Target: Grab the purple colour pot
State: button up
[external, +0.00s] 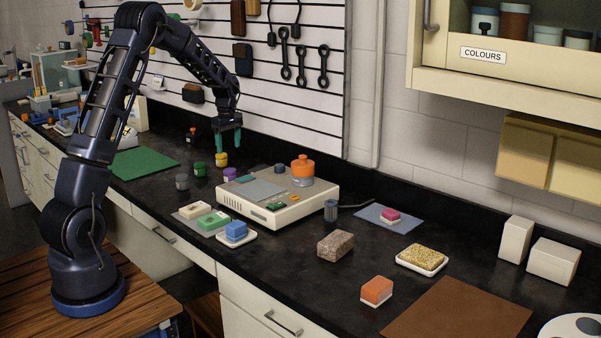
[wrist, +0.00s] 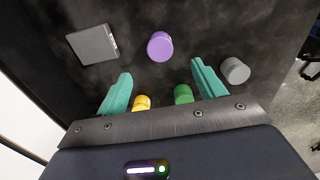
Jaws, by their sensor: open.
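The purple colour pot (external: 229,174) stands on the dark worktop just left of the cream hotplate unit in the external view. In the wrist view the purple pot (wrist: 160,46) shows whole, beyond the fingertips and centred between them. My gripper (external: 228,146) has teal fingers pointing down, above the pots and apart from the purple one. In the wrist view my gripper (wrist: 161,78) is open, with nothing held. A yellow pot (wrist: 141,102) and a green pot (wrist: 183,94) show between the finger bases.
A grey pot (wrist: 235,70) stands right of the fingers in the wrist view, a grey square object (wrist: 93,45) at left. The cream hotplate unit (external: 280,207) with an orange-topped vessel (external: 303,168) is close on the right. A green mat (external: 145,162) is free at left.

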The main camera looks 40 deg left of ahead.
aim_at(230, 170)
jog(key=shift+w+a+f, duration=0.15)
jog(key=shift+a+f, duration=0.1)
jog(key=shift+f, duration=0.3)
jog(key=shift+d+f, duration=0.1)
jog(key=shift+f, duration=5.05)
jog(key=c, duration=1.1)
jog(key=shift+r, duration=0.1)
